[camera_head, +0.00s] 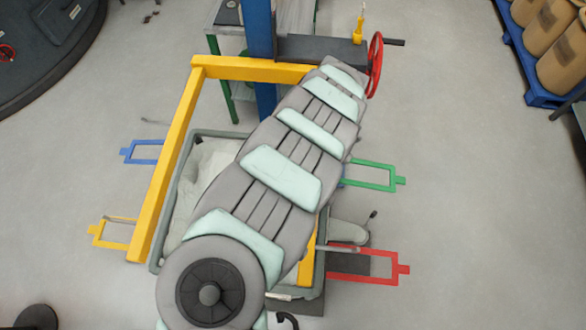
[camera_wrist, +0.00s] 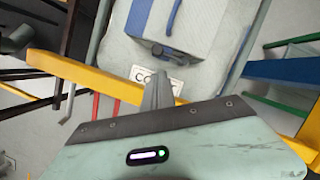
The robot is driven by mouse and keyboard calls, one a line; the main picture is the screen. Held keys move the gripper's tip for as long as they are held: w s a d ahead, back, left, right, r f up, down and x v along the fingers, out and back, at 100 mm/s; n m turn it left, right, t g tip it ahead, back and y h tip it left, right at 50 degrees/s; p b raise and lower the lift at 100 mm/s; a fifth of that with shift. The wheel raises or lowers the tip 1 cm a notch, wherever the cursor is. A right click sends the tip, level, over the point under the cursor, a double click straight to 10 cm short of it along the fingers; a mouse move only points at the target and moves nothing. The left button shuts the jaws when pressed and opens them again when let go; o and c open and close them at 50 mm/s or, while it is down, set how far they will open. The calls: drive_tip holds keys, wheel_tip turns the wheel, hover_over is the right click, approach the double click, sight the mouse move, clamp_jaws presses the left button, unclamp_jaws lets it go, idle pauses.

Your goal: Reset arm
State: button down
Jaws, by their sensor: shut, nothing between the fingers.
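My arm, in grey and pale green, crosses the head view from the bottom to the upper right. My gripper (camera_wrist: 157,78) shows in the wrist view as narrow grey fingers closed together, with nothing held. Its tips point at a pale grey surface with a blue-edged block (camera_wrist: 175,28). A white label, partly covered by the fingers, begins with "CO". Whether the tips touch anything cannot be told. In the head view the fingers cannot be made out.
A yellow frame (camera_head: 165,160) surrounds a grey bin (camera_head: 163,225) under my arm. A red handwheel (camera_head: 375,65) stands close to the arm's far end.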

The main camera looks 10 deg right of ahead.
drive_tip(key=shift+d+r, duration=0.1)
drive_tip(key=shift+r, duration=0.25)
idle(0.3)
